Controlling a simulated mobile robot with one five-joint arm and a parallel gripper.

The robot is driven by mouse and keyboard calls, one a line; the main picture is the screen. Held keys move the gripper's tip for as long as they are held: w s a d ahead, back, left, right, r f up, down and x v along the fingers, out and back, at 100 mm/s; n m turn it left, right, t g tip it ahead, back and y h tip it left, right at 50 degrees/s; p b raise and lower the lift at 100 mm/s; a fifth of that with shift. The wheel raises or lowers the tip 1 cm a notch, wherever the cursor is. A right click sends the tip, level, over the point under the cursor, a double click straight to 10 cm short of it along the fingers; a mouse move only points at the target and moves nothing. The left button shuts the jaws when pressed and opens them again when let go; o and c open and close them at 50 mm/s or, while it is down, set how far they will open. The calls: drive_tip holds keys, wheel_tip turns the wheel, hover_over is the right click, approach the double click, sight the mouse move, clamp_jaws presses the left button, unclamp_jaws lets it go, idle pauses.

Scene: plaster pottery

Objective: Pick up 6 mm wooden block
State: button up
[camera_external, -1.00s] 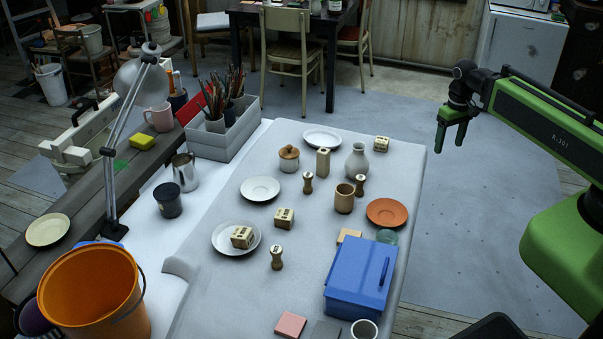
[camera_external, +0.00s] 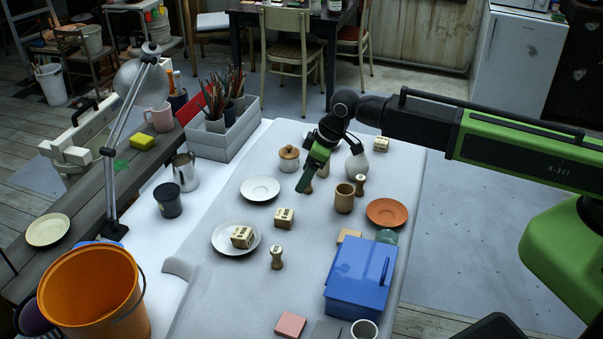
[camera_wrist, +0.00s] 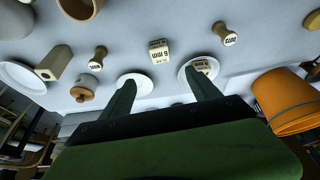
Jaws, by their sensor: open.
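The 6 mm wooden block (camera_external: 284,217) is a pale cube with dark lettering. It sits on the cloth-covered table between two white plates. In the wrist view the block (camera_wrist: 159,51) shows its "6 mm" label, ahead of and roughly midway between my fingers. My gripper (camera_external: 303,188) is over the middle of the table, up and to the right of the block in the external view, fingers pointing down. In the wrist view my gripper (camera_wrist: 160,82) is open, with nothing between its fingers.
A similar block (camera_external: 242,237) sits on the near white plate (camera_external: 222,247). Wooden stamps, including one nearby (camera_external: 276,258), a brown cup (camera_external: 344,199), a lidded jar (camera_external: 289,159) and a grey vase (camera_external: 357,165) stand around. A blue box (camera_external: 352,283) is at the near right.

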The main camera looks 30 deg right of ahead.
drive_tip(key=b, duration=1.1)
approach(284, 214)
drive_tip(key=x, duration=0.5)
drive_tip(key=shift+w+d, duration=0.1)
drive_tip(key=shift+d, duration=0.05)
drive_tip(key=b+x, duration=0.5)
drive_tip(key=shift+f, duration=0.25)
drive_tip(key=shift+r, duration=0.2)
drive_tip(key=shift+c, duration=0.5)
drive_tip(key=c, duration=1.3)
